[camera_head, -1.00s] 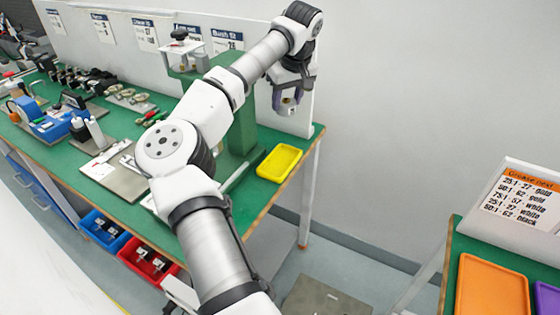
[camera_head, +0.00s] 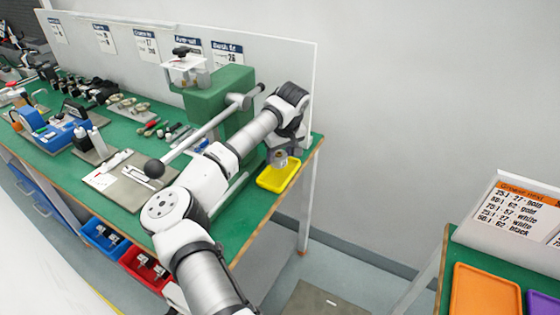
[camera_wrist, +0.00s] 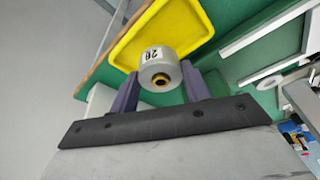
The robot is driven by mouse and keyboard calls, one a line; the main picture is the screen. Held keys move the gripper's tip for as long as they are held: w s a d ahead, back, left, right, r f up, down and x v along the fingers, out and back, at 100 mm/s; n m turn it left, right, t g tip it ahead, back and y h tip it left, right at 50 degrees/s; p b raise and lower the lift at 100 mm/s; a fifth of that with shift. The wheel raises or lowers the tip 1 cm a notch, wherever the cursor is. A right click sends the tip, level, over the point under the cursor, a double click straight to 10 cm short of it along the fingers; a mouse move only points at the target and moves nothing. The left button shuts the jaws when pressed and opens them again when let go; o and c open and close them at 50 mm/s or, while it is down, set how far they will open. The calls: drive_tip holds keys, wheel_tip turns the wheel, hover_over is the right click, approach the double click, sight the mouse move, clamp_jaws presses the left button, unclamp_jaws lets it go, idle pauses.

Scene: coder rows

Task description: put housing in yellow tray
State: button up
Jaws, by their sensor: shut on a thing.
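The housing (camera_wrist: 159,68) is a grey cylinder with a brass-coloured bore and a white label reading 26. My gripper (camera_wrist: 160,88) is shut on it, with a dark purple finger on each side. The yellow tray (camera_wrist: 196,16) lies just beyond the housing in the wrist view. In the head view the housing (camera_head: 280,159) hangs over the back part of the yellow tray (camera_head: 276,184), below my gripper (camera_head: 281,152). The tray's visible floor looks empty. I cannot tell whether the housing touches the tray.
The tray sits at the right end of the green bench (camera_head: 240,228), near its edge. A green press (camera_head: 222,100) with a long lever (camera_head: 212,124) stands close on the left. Red (camera_head: 146,266) and blue (camera_head: 105,236) bins are below the bench front. An orange tray (camera_head: 485,291) is on another bench.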

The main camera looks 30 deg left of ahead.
sight(282, 157)
drive_tip(key=shift+f+p, duration=0.35)
drive_tip(key=shift+f, duration=1.6)
drive_tip(key=shift+f, duration=0.15)
drive_tip(key=o, duration=1.1)
